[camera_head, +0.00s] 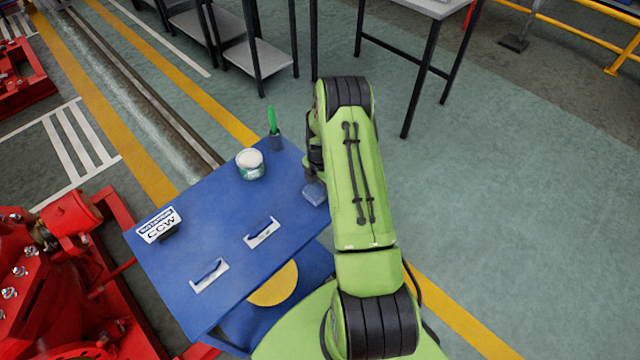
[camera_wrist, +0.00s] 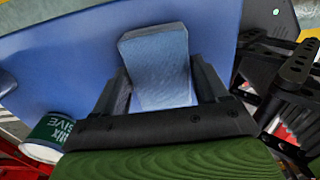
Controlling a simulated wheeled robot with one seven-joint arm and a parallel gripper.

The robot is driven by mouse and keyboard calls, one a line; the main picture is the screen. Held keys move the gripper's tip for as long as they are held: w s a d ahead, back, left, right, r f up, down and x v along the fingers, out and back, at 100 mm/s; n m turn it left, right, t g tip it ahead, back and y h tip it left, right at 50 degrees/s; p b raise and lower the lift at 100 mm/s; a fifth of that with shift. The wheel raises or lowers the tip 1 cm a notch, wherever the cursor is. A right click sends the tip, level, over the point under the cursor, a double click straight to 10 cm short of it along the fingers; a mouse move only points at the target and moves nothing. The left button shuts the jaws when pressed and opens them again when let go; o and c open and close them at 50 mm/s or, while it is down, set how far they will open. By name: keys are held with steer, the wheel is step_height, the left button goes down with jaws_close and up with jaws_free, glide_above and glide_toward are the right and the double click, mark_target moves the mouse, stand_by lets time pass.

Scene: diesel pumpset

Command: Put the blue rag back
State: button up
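The blue rag (camera_head: 314,193) is a small light-blue folded block at the right side of the blue table (camera_head: 200,240), just below my gripper (camera_head: 313,180). In the wrist view the rag (camera_wrist: 155,55) fills the space between my two fingers (camera_wrist: 160,80), with a finger against each side, and it sticks out past the fingertips. My gripper looks shut on it. The blue tabletop shows behind the rag. I cannot tell whether the rag touches the table or is just above it.
On the table are a white-and-green tin (camera_head: 250,166), a green-handled brush (camera_head: 274,128), a white CCW sign (camera_head: 160,226) and two white pieces with blue bars (camera_head: 210,276) (camera_head: 262,233). Red machinery (camera_head: 60,290) stands at left. Open floor (camera_head: 510,220) lies to the right.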

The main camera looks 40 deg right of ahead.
steer(key=o, duration=0.3)
steer(key=shift+r, duration=0.15)
step_height(320, 180, up, 12)
steer(key=p, duration=0.2)
step_height(320, 180, up, 10)
steer(key=m+t, duration=0.1)
steer(key=m, duration=0.2)
glide_above(320, 186)
steer(key=a, duration=0.5)
steer(key=s+a+r+m+t, duration=0.1)
steer(key=s+a+r+m, duration=0.45)
steer(key=r, duration=0.35)
steer(key=s+a+r+m+t, duration=0.1)
steer(key=s+a+r+m, duration=0.1)
steer(key=s, duration=0.4)
steer(key=s+a+r+m+t, duration=0.1)
steer(key=s+a+r+m, duration=0.2)
steer(key=s+a+m, duration=0.1)
steer(key=s+a+r+m+t, duration=0.1)
steer(key=s+a+r+m, duration=0.1)
steer(key=s+m, duration=0.3)
steer(key=shift+s+a+r+t, duration=0.2)
steer(key=shift+s+a, duration=0.25)
steer(key=shift+s, duration=0.25)
steer(key=shift+s+a+r+t, duration=0.15)
steer(key=shift+s+a, duration=0.25)
steer(key=shift+s, duration=0.3)
